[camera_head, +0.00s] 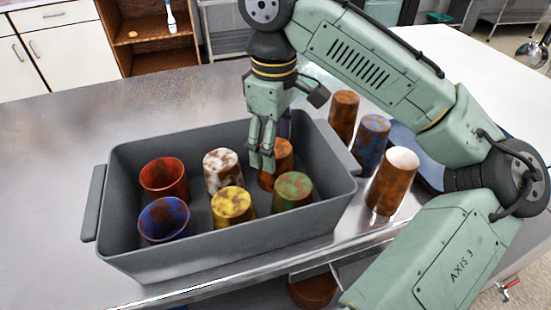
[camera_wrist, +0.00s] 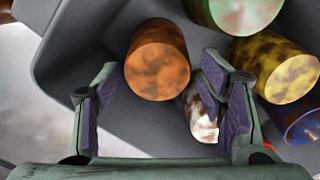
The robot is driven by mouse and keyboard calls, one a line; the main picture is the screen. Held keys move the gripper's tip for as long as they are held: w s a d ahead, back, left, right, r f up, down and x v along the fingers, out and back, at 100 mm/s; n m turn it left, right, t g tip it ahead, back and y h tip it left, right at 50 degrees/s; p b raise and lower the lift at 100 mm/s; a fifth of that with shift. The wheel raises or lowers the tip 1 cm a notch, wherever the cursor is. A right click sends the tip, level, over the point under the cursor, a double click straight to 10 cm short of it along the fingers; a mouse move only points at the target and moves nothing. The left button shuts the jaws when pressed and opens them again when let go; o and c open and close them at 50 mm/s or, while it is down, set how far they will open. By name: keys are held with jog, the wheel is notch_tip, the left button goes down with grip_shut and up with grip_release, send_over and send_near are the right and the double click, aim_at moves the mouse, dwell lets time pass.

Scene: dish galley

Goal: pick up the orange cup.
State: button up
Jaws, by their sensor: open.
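The orange cup (camera_head: 283,155) stands in the grey bin (camera_head: 130,255), at its right back part, mottled orange-brown. In the wrist view the orange cup (camera_wrist: 157,70) shows a flat closed end toward the camera, so it looks upside down. My gripper (camera_head: 262,162) points down into the bin at the cup's left side and hides part of it. In the wrist view my gripper (camera_wrist: 160,82) is open, with purple pads apart. The cup appears in line with the gap between the fingers. Whether a finger touches it I cannot tell.
The bin also holds a red cup (camera_head: 163,182), a blue cup (camera_head: 164,220), a white cup (camera_head: 221,170), a yellow cup (camera_head: 232,206) and a green cup (camera_head: 292,193). White and green stand close to the orange one. Right of the bin are several cups, including a rusty one (camera_head: 393,183).

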jog(key=shift+d+f+p, duration=0.1)
jog(key=shift+f+p, duration=0.4)
jog(key=shift+f, duration=2.2)
jog(key=shift+w, duration=0.1)
jog(key=shift+c, duration=0.6)
jog(key=c, duration=0.7)
